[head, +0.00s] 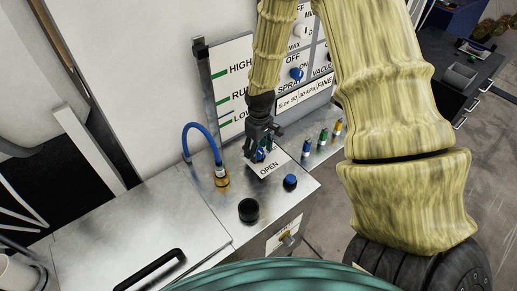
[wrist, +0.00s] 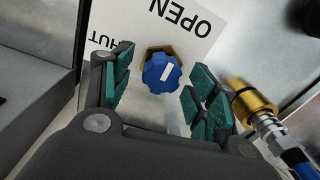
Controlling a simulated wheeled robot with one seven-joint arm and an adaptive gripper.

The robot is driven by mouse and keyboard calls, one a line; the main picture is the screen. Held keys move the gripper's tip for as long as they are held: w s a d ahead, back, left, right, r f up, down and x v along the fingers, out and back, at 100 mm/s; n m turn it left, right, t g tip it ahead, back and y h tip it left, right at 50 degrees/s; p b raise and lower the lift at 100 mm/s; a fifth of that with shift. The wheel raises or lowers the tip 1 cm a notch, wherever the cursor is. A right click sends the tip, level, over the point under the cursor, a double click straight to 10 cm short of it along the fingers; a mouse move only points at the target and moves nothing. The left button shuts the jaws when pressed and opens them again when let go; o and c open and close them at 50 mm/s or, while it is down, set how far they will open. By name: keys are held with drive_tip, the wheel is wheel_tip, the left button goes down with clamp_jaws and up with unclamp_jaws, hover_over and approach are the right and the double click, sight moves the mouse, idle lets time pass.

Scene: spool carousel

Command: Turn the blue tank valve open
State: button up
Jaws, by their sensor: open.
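The blue tank valve (wrist: 162,73) is a ribbed blue knob with a white mark, on a brass hex fitting. It sits in front of a white plate (wrist: 190,28) lettered OPEN, with SHUT partly hidden. In the wrist view the knob lies between the green-padded fingers of my gripper, with a visible gap on each side. My gripper (head: 263,147) is open and points down over the OPEN plate in the head view. There the fingers mostly cover the valve. The white mark slants a little from upright in the wrist view.
A brass fitting with a blue hose (head: 200,131) stands left of my gripper. A black knob (head: 248,210) and another blue knob (head: 290,182) are on the metal top in front.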

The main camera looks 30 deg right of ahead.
sight(259, 150)
wheel_tip(259, 150, up, 12)
drive_tip(key=shift+d, duration=0.2)
idle(0.7)
idle(0.4)
